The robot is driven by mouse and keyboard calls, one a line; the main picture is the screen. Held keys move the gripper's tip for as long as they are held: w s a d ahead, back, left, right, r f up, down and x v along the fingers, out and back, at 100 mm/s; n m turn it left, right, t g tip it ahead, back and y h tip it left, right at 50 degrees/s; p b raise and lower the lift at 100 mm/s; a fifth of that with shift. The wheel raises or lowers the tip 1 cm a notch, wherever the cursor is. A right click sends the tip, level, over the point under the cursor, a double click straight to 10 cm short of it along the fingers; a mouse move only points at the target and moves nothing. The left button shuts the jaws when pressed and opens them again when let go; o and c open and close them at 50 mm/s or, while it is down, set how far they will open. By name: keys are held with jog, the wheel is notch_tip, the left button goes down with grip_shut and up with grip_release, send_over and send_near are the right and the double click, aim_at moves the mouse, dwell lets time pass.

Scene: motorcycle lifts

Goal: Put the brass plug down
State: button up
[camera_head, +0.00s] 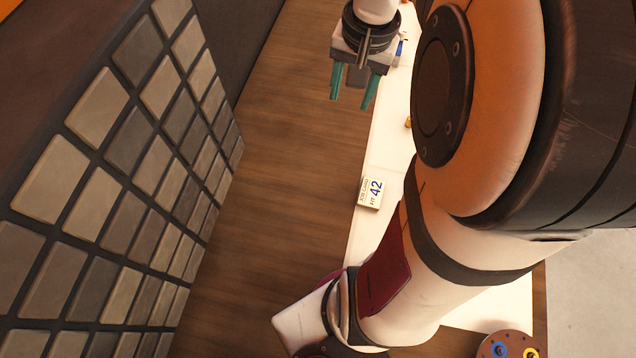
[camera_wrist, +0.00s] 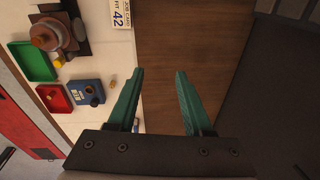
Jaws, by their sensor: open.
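My gripper (camera_head: 351,100) is open, with two green fingers spread apart and nothing between them. In the wrist view, the gap between the fingertips (camera_wrist: 160,72) shows only bare brown wood behind it. A small brass-coloured piece (camera_wrist: 113,82) lies on the pale work surface, left of the left finger and apart from it; it looks like the brass plug, but it is too small to be sure. In the head view, a small yellowish piece (camera_head: 408,122) shows at the edge of my arm, partly hidden; I cannot tell if it is the same piece.
A job card marked 42 (camera_head: 370,193) lies on the pale surface. The wrist view shows a green tray (camera_wrist: 33,60), a red tray (camera_wrist: 52,97) and a blue block (camera_wrist: 85,92) at left. A tiled panel (camera_head: 120,140) stands left. The brown wood (camera_head: 270,200) is clear.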

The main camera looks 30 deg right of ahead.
jog(key=s+a+f+n+y, duration=0.1)
jog(key=s+a+n, duration=0.1)
jog(key=s+a, duration=0.5)
jog(key=s+a+f+n+g, duration=0.1)
jog(key=s+a+n, duration=0.1)
jog(key=s+a, duration=0.5)
jog(key=a, duration=0.5)
jog(key=shift+s+g+y, duration=0.3)
jog(key=shift+s+y, duration=0.1)
